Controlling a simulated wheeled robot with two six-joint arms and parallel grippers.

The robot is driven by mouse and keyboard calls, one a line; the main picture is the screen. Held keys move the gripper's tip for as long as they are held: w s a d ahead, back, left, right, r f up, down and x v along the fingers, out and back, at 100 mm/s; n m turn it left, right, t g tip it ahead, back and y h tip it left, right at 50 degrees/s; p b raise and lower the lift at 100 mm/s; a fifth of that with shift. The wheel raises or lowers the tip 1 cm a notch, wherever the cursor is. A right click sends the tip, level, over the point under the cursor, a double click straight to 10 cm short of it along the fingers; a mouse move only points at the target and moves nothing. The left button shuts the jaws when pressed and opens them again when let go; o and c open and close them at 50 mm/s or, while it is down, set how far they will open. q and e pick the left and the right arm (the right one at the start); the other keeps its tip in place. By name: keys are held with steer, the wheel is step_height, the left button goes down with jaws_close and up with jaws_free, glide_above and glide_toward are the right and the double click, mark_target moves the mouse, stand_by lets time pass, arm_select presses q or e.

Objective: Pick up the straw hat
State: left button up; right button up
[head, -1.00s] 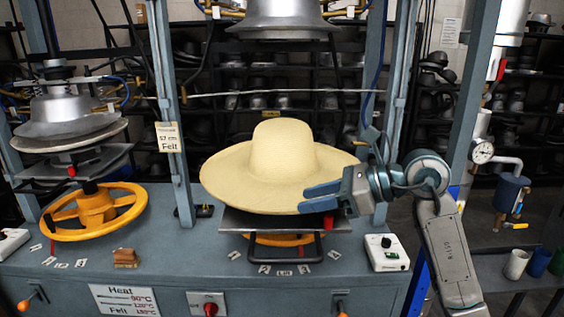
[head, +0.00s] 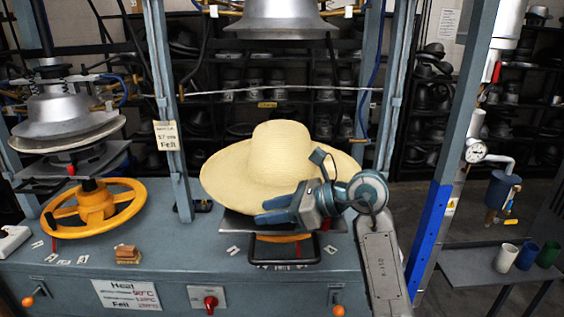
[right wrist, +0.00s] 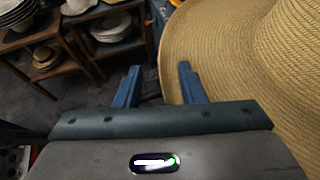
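The straw hat (head: 277,150) is pale yellow with a wide brim and rests crown up on the flat plate of the middle press. My right gripper (head: 268,210) is in front of the hat's near brim, at the right of its middle, and hides part of it. In the right wrist view the two blue fingers (right wrist: 160,85) are apart, with dark floor showing between them. The hat (right wrist: 230,60) fills the right side there, and the right finger overlaps its brim edge. I cannot tell whether it touches. My left gripper is not in view.
A metal press head (head: 280,20) hangs above the hat, between blue-grey posts (head: 168,110). A second press with a yellow handwheel (head: 95,208) stands at left. A small brown block (head: 127,255) lies on the bench. Cups (head: 527,256) stand at right.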

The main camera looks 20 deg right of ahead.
steer(key=shift+d+f, duration=0.1)
steer(key=shift+c, duration=0.3)
jaws_close()
